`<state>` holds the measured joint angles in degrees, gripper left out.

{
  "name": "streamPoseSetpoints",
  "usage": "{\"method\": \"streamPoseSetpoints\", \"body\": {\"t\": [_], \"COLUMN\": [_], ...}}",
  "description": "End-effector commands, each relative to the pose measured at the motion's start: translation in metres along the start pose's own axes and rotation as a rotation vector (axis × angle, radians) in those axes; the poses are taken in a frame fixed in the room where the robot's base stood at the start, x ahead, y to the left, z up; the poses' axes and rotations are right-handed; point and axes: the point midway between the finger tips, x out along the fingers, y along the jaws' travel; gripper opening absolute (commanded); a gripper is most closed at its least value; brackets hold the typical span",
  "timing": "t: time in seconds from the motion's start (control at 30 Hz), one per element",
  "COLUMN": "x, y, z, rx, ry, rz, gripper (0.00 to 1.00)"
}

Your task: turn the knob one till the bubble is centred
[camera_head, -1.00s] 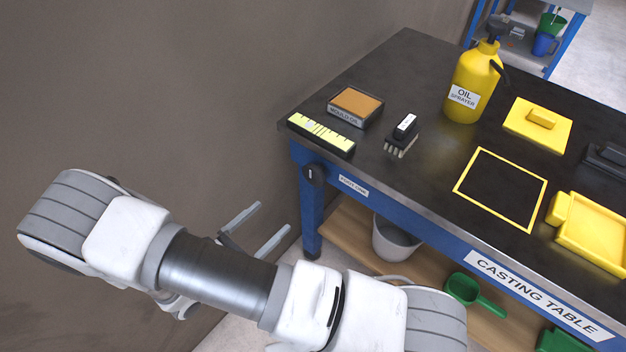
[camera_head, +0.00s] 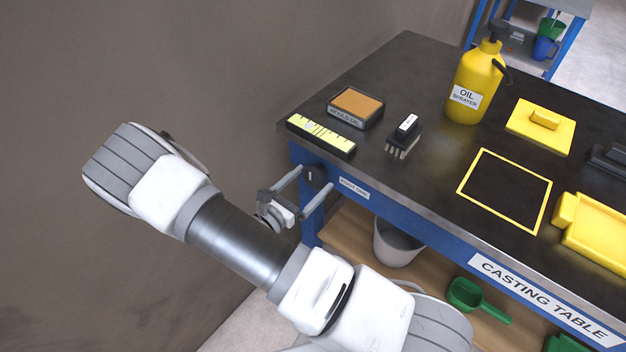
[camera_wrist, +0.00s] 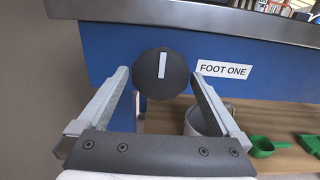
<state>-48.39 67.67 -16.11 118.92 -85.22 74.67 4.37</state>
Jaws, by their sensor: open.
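The knob (camera_wrist: 161,73) is a round black disc with a white line standing near upright, on the blue table front left of the FOOT ONE label (camera_wrist: 224,70). In the head view the knob (camera_head: 316,175) shows just by my fingers. My gripper (camera_wrist: 163,72) is open, with one finger on each side of the knob; I cannot tell whether they touch it. In the head view my gripper (camera_head: 313,178) reaches the table's left corner. The yellow spirit level (camera_head: 320,134) lies along the table's left edge above the knob; its bubble is too small to place.
The casting table (camera_head: 420,185) carries a mould oil pad (camera_head: 356,105), a brush (camera_head: 403,138), a yellow oil sprayer (camera_head: 474,85) and yellow mould parts. A grey bucket (camera_head: 398,243) and green scoop (camera_head: 478,300) are below. A wall stands at the left.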

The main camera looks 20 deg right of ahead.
Motion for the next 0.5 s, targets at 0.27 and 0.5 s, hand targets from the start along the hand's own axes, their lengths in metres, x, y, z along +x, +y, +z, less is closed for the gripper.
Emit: {"method": "streamPoseSetpoints", "body": {"t": [0.27,0.5], "x": [0.0143,0.0140], "y": [-0.0004,-0.0003], "z": [0.0000,0.0001], "rx": [0.000,0.000], "ry": [0.001,0.000], "rz": [0.000,0.000], "gripper": [1.00,0.91]}}
